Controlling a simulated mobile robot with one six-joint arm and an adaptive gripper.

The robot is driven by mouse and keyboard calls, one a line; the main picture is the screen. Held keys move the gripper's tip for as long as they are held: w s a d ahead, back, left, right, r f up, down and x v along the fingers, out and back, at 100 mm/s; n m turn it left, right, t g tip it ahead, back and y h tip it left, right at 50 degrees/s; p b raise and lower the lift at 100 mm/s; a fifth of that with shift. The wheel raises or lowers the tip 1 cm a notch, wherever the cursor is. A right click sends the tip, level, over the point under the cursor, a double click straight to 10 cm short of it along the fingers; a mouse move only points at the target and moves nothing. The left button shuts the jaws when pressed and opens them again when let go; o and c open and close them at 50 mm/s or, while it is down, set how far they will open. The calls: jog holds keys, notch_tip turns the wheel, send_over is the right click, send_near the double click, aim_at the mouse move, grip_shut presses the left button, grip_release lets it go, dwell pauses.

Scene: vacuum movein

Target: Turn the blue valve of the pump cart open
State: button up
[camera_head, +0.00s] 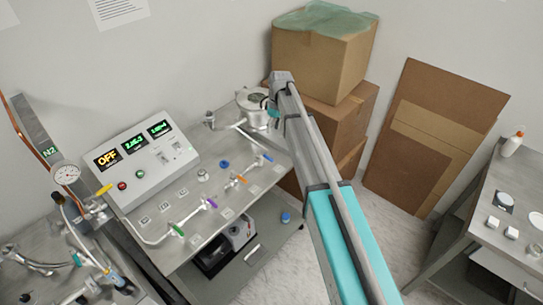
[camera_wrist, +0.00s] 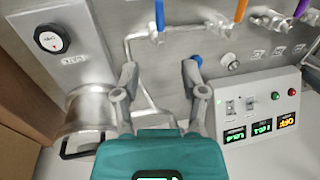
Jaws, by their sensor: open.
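The blue valve handle (camera_head: 266,158) is at the right end of the row, beside the orange handle (camera_head: 238,179). In the head view my arm hides most of my gripper.
A separate round blue knob (camera_wrist: 197,60) sits close to the right finger. The control box (camera_head: 145,160) reads OFF at the cart's left. A metal vessel (camera_head: 254,108) stands at the back. Cardboard boxes (camera_head: 318,60) and a side table (camera_head: 475,225) are at right.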

aim_at(268, 157)
jog(key=shift+s+a+f+b, duration=0.25)
jog(key=shift+s+f+b, duration=0.1)
jog(key=shift+f+b, duration=1.85)
jog(key=shift+s+a+f+b, duration=0.3)
jog(key=shift+f+b, duration=1.85)
jog(key=shift+f, duration=0.1)
jog(key=shift+s+a+f+b, duration=0.25)
jog(key=shift+s+f+b, duration=0.1)
jog(key=shift+f+b, duration=1.85)
grip_shut()
jog(key=shift+d, duration=0.5)
jog(key=shift+a, duration=0.65)
jog(key=shift+w, duration=0.1)
